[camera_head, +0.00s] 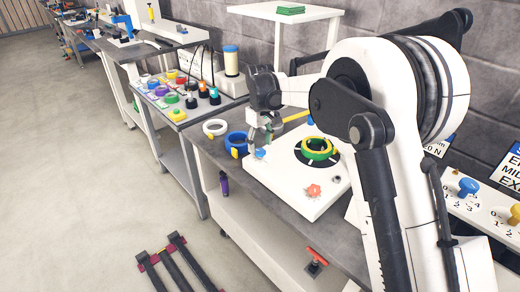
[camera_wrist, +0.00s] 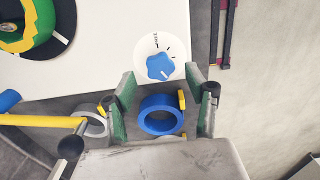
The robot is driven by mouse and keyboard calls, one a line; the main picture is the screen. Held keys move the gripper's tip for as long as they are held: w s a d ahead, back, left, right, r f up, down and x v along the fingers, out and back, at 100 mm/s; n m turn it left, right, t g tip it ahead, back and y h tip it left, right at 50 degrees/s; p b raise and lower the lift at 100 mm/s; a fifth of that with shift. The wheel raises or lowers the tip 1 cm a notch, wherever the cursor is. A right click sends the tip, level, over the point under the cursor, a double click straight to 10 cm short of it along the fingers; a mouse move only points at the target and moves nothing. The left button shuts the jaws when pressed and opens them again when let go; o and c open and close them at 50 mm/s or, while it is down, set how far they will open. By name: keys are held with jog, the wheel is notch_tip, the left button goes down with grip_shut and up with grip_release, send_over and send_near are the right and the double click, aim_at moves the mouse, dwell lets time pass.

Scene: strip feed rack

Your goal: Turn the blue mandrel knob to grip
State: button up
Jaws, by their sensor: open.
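The blue mandrel knob (camera_wrist: 160,66) sits on a round white dial with dark tick marks and small lettering that I cannot read. A pale mark on the knob points toward the lower right in the wrist view. In the head view the knob (camera_head: 260,153) is a small blue spot at the near left corner of the white machine (camera_head: 283,182), partly hidden. My gripper (camera_wrist: 163,88) is open and empty, its green-padded fingers spread to either side below the knob in the wrist view. In the head view my gripper (camera_head: 264,133) hangs over that corner. I see no contact with the knob.
A green and yellow ring (camera_head: 317,149) lies on a black disc on the machine, with an orange knob (camera_head: 313,190) near it. A blue ring (camera_wrist: 148,119) and a white ring (camera_head: 215,128) lie on the grey bench beside the machine. A yellow bar (camera_wrist: 40,120) is close by.

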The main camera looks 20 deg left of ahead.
jog(key=shift+f, duration=1.25)
jog(key=shift+c, duration=0.3)
jog(key=c, duration=1.1)
jog(key=shift+m+b, duration=1)
jog(key=shift+m, duration=1.9)
